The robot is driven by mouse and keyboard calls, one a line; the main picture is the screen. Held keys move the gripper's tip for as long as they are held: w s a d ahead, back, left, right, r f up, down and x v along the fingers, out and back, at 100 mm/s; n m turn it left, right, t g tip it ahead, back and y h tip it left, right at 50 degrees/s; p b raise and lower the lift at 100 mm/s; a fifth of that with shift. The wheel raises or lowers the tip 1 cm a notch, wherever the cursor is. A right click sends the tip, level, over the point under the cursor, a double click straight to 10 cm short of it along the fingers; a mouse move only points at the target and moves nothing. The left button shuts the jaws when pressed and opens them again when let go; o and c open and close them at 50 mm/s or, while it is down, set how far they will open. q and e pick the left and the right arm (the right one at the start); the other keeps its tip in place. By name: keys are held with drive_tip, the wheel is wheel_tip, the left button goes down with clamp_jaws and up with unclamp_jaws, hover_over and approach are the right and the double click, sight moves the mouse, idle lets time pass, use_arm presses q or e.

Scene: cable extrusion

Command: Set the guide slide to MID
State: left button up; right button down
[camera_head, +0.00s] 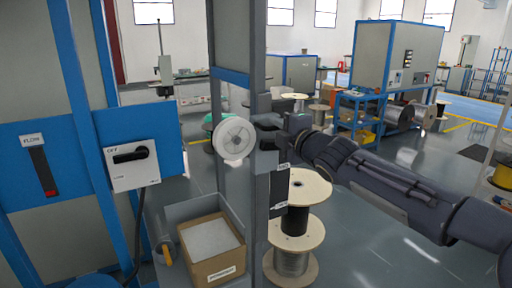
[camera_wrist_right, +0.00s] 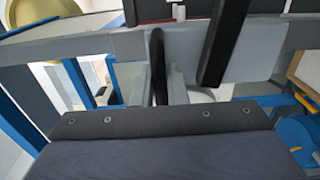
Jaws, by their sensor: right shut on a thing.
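The guide slide shows at the grey post as a white round wheel (camera_head: 234,138) on the post's left side. My right gripper (camera_head: 268,132) is at the post just right of the wheel and is shut on the slide's part there; the fingers hide most of what they hold. Below, a dark scale plate (camera_head: 279,192) with small pale labels runs down the post; the labels are too small to read. In the right wrist view, the dark fingers (camera_wrist_right: 190,65) reach to a grey bar. My left gripper is not in view.
A switch box (camera_head: 132,165) marked OFF and a slot panel (camera_head: 41,165) are on the blue frame at the left. A cardboard box (camera_head: 211,249) and wooden-flanged spools (camera_head: 296,220) stand below the post.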

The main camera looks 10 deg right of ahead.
drive_tip(key=shift+f+b, duration=6.65)
drive_tip(key=shift+f, duration=0.6)
drive_tip(key=c, duration=1.3)
unclamp_jaws()
drive_tip(key=shift+r, duration=0.15)
drive_tip(key=shift+s, duration=0.1)
drive_tip(key=p, duration=0.2)
approach(267, 170)
drive_tip(key=shift+s, duration=1.2)
drive_tip(key=shift+d, duration=0.5)
